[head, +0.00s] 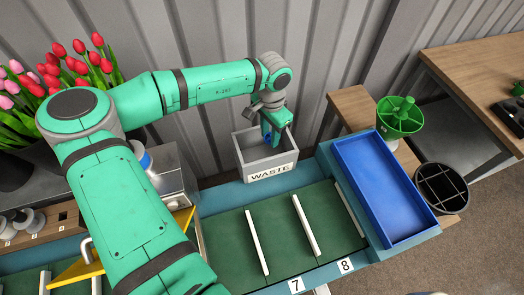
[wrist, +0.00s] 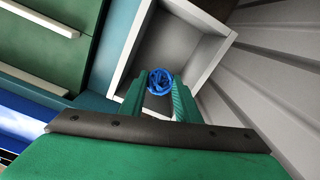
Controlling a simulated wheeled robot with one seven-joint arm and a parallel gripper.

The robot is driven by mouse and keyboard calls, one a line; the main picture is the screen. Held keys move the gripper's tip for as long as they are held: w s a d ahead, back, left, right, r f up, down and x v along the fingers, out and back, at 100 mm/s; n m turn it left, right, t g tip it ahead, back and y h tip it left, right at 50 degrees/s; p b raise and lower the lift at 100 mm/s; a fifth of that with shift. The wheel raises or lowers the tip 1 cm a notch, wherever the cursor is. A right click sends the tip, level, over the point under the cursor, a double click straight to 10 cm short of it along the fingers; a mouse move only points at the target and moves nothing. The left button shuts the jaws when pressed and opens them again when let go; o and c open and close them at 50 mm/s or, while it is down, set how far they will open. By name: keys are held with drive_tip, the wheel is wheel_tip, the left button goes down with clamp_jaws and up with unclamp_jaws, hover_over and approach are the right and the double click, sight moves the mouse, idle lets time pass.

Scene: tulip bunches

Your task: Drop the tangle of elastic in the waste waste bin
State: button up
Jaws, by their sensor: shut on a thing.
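The tangle of elastic (wrist: 160,82) is a small blue knot of loops, held between the fingertips of my gripper (wrist: 159,96) in the wrist view. My gripper (head: 269,140) is shut on it and points down over the waste bin. The waste bin (head: 270,174) is a grey open box with a WASTE label on its front, behind the green conveyor. In the wrist view the bin's inside (wrist: 190,38) lies beneath the tangle and looks empty where it shows. A bit of blue shows at the fingertips in the head view. The exact height above the bin floor is unclear.
The green slatted conveyor (head: 282,238) runs in front of the bin. A blue tray (head: 380,188) stands to its right, with a green holder (head: 399,115) and black divided pot (head: 441,188) beyond. Red and pink tulips (head: 75,70) stand at left. A corrugated wall is close behind the bin.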

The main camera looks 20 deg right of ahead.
drive_tip(key=o, duration=1.1)
wheel_tip(320, 180, up, 11)
drive_tip(key=shift+f, duration=0.1)
idle(0.3)
